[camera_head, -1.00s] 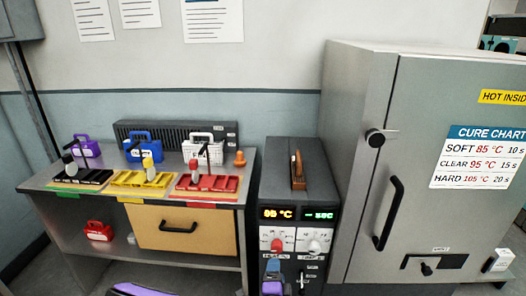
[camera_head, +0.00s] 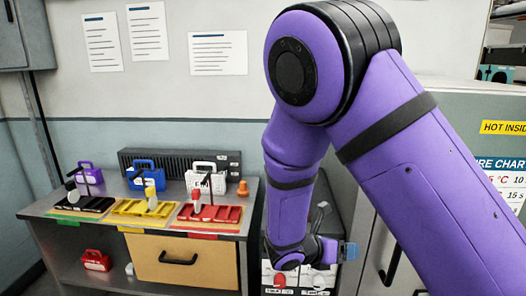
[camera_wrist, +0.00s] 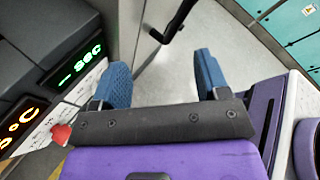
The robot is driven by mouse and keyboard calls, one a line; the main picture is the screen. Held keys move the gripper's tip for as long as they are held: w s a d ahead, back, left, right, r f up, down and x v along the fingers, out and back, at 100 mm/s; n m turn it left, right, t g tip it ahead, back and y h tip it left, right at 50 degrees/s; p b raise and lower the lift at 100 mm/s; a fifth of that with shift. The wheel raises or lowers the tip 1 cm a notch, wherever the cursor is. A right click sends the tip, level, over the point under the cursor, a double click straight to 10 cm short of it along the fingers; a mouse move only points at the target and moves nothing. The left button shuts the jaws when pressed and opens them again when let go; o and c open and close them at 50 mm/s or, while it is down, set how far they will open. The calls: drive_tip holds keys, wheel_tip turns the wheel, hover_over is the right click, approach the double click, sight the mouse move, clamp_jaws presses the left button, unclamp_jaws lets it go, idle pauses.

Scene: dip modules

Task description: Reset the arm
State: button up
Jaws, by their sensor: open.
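My purple arm (camera_head: 400,150) is raised across the right half of the head view. My gripper (camera_wrist: 163,80) shows in the wrist view with its two blue fingers apart and nothing between them. In the head view a blue fingertip (camera_head: 348,251) shows in front of the control unit and the oven's left edge. The control unit, with a green "SEC" display (camera_wrist: 83,62) and an orange °C display (camera_wrist: 18,122), is left of the fingers in the wrist view. A red knob (camera_wrist: 61,134) sits below these displays.
The bench (camera_head: 50,212) at left holds black, yellow (camera_head: 140,209) and red (camera_head: 210,214) trays, with purple, blue and white (camera_head: 207,176) modules behind. A red module (camera_head: 96,260) is on the lower shelf. My arm hides much of the oven (camera_head: 460,105). Floor (camera_wrist: 185,65) shows beyond the fingers.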

drive_tip(key=s+d+r+m+g+y, duration=0.3)
drive_tip(key=s+d+r+m+y, duration=0.15)
drive_tip(key=r+m, duration=0.35)
drive_tip(key=s+d+r+m+g+y, duration=0.2)
drive_tip(key=s+d+r+m+y, duration=0.1)
drive_tip(key=s+d+r+m, duration=0.4)
drive_tip(key=s+r+m+t+y, duration=0.4)
drive_tip(key=s+r+m+y, duration=0.1)
drive_tip(key=s+r+m, duration=0.7)
drive_tip(key=shift+a+r+m+t, duration=0.25)
drive_tip(key=shift+a+m+t, duration=0.15)
drive_tip(key=shift+m, duration=0.3)
drive_tip(key=shift+s, duration=0.1)
drive_tip(key=shift+c, duration=0.3)
